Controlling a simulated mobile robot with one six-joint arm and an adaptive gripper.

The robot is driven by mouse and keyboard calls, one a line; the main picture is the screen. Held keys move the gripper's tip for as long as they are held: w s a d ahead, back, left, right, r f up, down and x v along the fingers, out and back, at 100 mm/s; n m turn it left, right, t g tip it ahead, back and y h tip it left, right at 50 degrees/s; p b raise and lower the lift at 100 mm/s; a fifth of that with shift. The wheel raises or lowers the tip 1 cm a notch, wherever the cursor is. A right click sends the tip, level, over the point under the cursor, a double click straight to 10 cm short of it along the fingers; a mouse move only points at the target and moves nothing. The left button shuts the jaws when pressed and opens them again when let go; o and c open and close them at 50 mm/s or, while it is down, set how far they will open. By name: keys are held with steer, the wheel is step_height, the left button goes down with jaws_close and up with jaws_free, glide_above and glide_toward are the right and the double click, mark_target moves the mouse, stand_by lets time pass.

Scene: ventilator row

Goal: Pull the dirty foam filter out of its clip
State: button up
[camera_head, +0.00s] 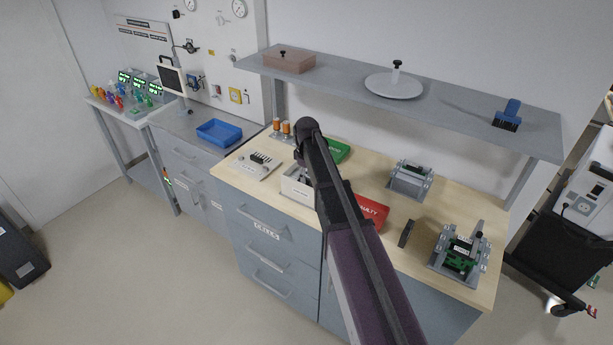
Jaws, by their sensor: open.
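My arm reaches over the wooden-topped bench, and my gripper (303,172) points down at its far end, just above or behind a small white box (297,187). The gripper is small and partly hidden by my arm; it is open, and I see nothing held in it. A thin dark slab (407,233) stands on edge on the bench, right of the red bin; it may be the foam filter, but I cannot tell for sure. I cannot make out a clip around it. My gripper is well to the left of this slab and apart from it.
A red bin (371,211) and a green bin (337,151) flank my arm. Grey fixtures (411,181) and a green circuit board unit (462,254) stand to the right. A grey shelf (450,103) overhangs the back. A blue tray (219,133) lies on the left counter.

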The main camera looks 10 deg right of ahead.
steer(key=shift+f+b, duration=0.5)
steer(key=shift+f, duration=0.25)
jaws_close()
steer(key=shift+r, duration=0.15)
steer(key=shift+r+p, duration=3.9)
steer(key=shift+p, duration=0.15)
